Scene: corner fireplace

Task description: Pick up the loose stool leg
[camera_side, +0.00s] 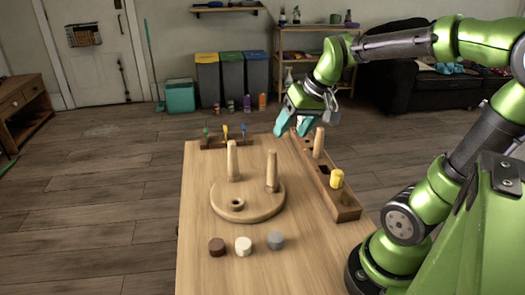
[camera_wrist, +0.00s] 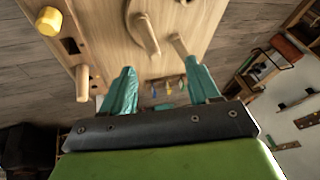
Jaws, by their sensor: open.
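The loose stool leg (camera_side: 319,142), a light wooden peg, stands upright in a long wooden rack (camera_side: 345,207) along the table's right side. In the wrist view the leg (camera_wrist: 82,84) is left of my left finger, outside the jaws. The round stool seat (camera_side: 262,208) lies on the table with two legs (camera_side: 232,160) (camera_side: 271,170) standing in it and an open hole at its front. My gripper (camera_side: 293,121), with teal fingers, is open and empty above the rack's far end, beyond the leg. The open fingers also show in the wrist view (camera_wrist: 160,72).
A yellow cylinder (camera_side: 337,179) stands in the rack nearer my base. Brown (camera_side: 217,246), white (camera_side: 243,246) and grey (camera_side: 276,240) pucks sit at the front. A tool holder (camera_side: 226,142) with coloured handles stands at the table's far left. The table's left side is clear.

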